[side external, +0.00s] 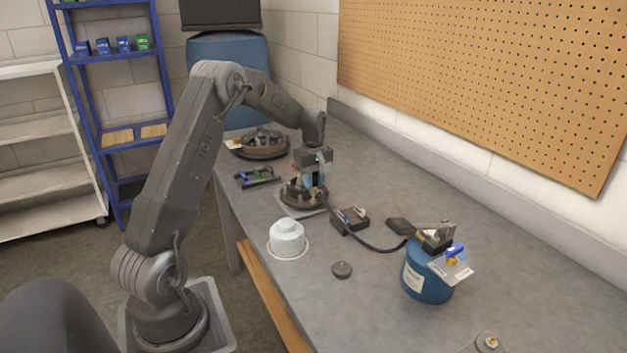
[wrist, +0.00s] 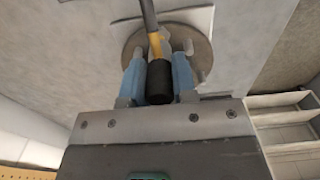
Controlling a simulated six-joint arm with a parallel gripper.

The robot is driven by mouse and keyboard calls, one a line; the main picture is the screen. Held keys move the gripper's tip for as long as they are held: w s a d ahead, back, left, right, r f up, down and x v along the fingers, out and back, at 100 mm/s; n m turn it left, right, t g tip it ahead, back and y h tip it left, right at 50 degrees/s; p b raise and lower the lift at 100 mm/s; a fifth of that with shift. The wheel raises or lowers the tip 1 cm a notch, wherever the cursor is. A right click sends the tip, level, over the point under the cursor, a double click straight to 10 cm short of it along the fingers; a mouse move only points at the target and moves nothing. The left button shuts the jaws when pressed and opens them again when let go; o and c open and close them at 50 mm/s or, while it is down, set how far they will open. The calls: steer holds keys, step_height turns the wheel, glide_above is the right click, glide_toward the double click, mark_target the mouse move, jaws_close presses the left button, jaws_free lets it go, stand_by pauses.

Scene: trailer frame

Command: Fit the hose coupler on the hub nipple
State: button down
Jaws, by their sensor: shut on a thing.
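My gripper (side external: 314,184) is low over the round brown hub (side external: 302,198) on the bench. In the wrist view my gripper (wrist: 159,64) has its blue fingers shut on the hose coupler (wrist: 160,82), a black sleeve with a brass-yellow part beyond it. The dark hose (wrist: 148,14) leads away from the brass part. The hub (wrist: 202,58) lies behind the coupler, with small studs at its edge. The nipple is not clearly visible, so I cannot tell whether the coupler touches it. In the side view the hose (side external: 372,244) runs toward the blue tank (side external: 428,277).
A small black block with fittings (side external: 350,221) stands right of the hub. Another round assembly (side external: 262,143) and tools (side external: 258,178) lie farther back. The right bench is mostly clear, beside the pegboard wall (side external: 490,80).

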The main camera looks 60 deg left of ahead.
steer(key=shift+f, duration=0.9)
stand_by(1.7)
steer(key=shift+c, duration=2.2)
jaws_free()
steer(key=shift+r, duration=3.5)
